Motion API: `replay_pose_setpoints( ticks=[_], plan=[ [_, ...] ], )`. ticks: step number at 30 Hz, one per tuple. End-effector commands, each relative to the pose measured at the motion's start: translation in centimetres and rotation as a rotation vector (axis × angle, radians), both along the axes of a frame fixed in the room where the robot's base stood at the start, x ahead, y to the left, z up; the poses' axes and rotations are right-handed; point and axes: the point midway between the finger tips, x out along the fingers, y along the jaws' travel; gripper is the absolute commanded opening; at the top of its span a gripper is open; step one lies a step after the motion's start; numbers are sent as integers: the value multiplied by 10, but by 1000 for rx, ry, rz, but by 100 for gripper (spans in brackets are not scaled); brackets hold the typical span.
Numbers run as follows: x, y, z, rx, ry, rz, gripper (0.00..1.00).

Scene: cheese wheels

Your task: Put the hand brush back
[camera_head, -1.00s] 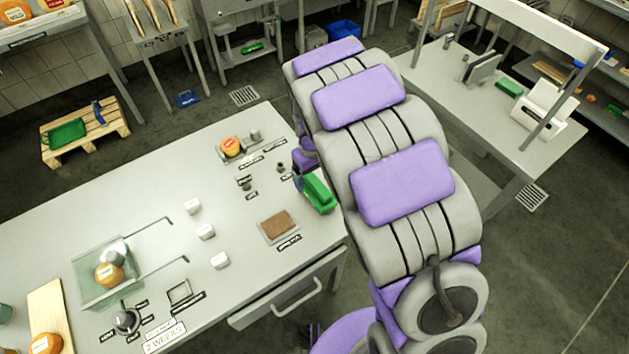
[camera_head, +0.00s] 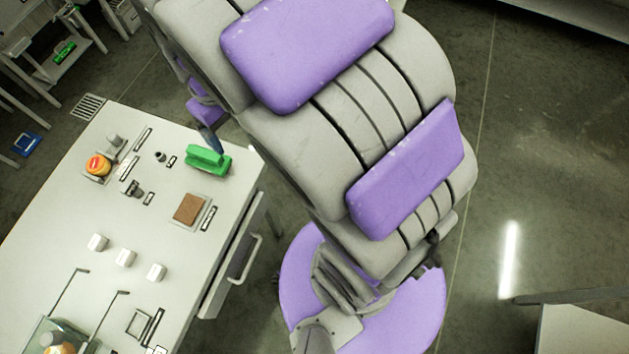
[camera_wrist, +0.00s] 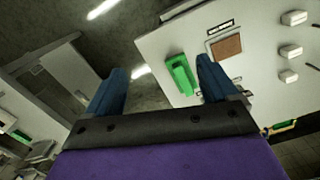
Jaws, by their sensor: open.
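The hand brush (camera_head: 207,161) is green with a paler underside. It lies on the white worktable (camera_head: 70,207) near its far right corner, and it also shows in the wrist view (camera_wrist: 181,75). My gripper (camera_head: 211,139) is just behind the brush in the head view, with its dark blue finger partly hidden by my arm. In the wrist view my gripper (camera_wrist: 160,66) has its two blue fingers wide apart with nothing held. The brush shows beyond the fingertips, closer to the right finger. Whether any finger touches it I cannot tell.
A brown square pad (camera_head: 188,208) in a labelled frame lies near the brush. Several white blocks (camera_head: 126,257), an orange cheese wheel (camera_head: 97,165) and small knobs stand on the table. A drawer handle (camera_head: 246,259) sticks out at the right. Open floor (camera_head: 540,150) lies to the right.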

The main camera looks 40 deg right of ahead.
Motion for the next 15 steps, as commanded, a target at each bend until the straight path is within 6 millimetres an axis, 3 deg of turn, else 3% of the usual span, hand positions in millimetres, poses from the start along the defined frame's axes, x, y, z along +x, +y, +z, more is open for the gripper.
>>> replay_pose_setpoints(
  ticks=[6,15],
  plan=[
    [-78,-29,28,-3,31,-137,87],
    [-178,-51,40,-14,77,-275,87]
  ],
)
